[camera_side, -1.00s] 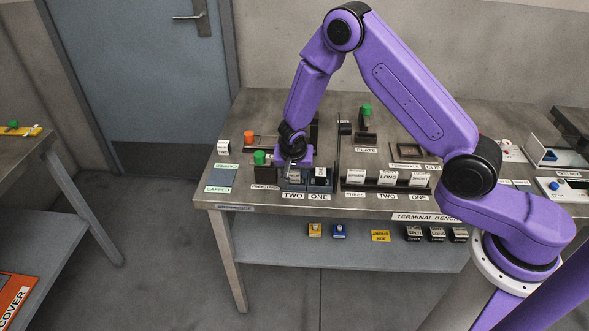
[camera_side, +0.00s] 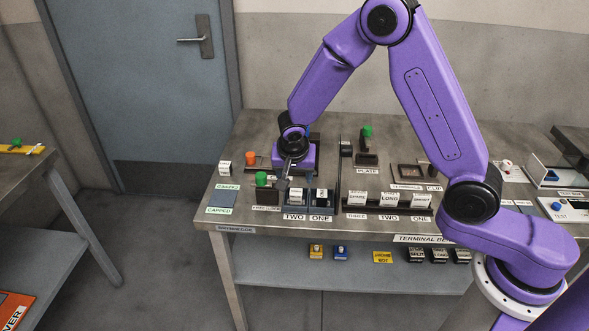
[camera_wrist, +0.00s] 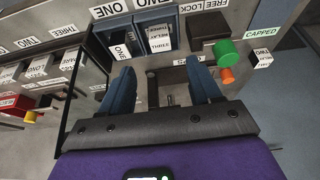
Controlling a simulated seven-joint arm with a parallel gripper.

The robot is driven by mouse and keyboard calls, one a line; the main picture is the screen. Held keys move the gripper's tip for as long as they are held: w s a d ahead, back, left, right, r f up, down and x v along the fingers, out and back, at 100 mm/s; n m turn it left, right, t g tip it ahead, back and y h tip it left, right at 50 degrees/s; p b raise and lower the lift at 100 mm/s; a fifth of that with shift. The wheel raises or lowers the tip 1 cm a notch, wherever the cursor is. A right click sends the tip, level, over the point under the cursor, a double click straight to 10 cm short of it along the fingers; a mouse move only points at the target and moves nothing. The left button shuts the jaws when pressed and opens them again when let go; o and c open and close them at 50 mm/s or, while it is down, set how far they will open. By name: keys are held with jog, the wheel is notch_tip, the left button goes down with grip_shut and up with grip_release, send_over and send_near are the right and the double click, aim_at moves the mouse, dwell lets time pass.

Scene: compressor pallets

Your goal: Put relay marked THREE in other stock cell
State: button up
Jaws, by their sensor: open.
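The relay marked THREE (camera_wrist: 159,39) sits in the blue stock cell labelled TWO (camera_wrist: 168,18); its white face also shows in the side view (camera_side: 296,196). The stock cell labelled ONE (camera_wrist: 115,28) stands beside it, with a white-faced block marked ONE (camera_wrist: 121,51) in or at it. My gripper (camera_wrist: 161,66) is open, with nothing seen between its two blue fingers. In the side view my gripper (camera_side: 287,178) hangs over the bench just behind cell TWO. The exact gap between fingertips and relay cannot be told.
A holder with a green knob (camera_side: 262,179) stands left of the cells, and an orange knob (camera_side: 251,157) behind it. A rack of white-faced blocks (camera_side: 388,200) stands to the right. A green-topped post (camera_side: 366,133) rises behind. The capped pad (camera_side: 222,200) lies at far left.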

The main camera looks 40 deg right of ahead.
jog(key=shift+v, duration=1.2)
jog(key=s+d+r+n+g+y, duration=0.1)
jog(key=s+r+n, duration=0.2)
jog(key=s+n, duration=0.4)
jog(key=s+d+r+n+g+y, duration=0.1)
jog(key=s+n, duration=0.6)
jog(key=s, duration=0.8)
jog(key=s+d+r+n+g+y, duration=0.1)
jog(key=s+d+r+n, duration=0.2)
jog(key=s+r+n, duration=0.3)
jog(key=s+n, duration=0.1)
jog(key=s, duration=0.4)
jog(key=shift+n+y, duration=0.3)
jog(key=shift+r, duration=0.1)
